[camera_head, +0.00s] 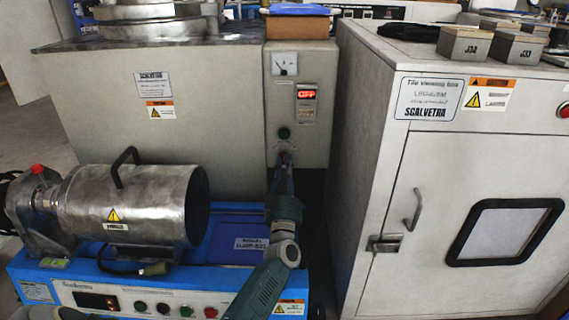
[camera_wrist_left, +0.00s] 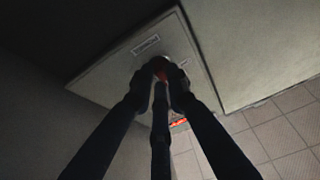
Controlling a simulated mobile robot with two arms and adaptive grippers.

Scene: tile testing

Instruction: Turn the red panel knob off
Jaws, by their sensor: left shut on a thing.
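The red panel knob (camera_wrist_left: 161,73) sits low on the grey control panel (camera_head: 313,149), below a dark green button (camera_head: 284,133). A lit red display (camera_head: 307,93) on the panel appears to read OFF. My right gripper is not in view.
A tile viewing cabinet (camera_head: 425,160) with a handle stands close on the right. A blue-based machine with a metal drum (camera_head: 130,200) stands at the left front. A gauge (camera_head: 284,64) is on the panel's upper part. A narrow dark gap separates panel and cabinet.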

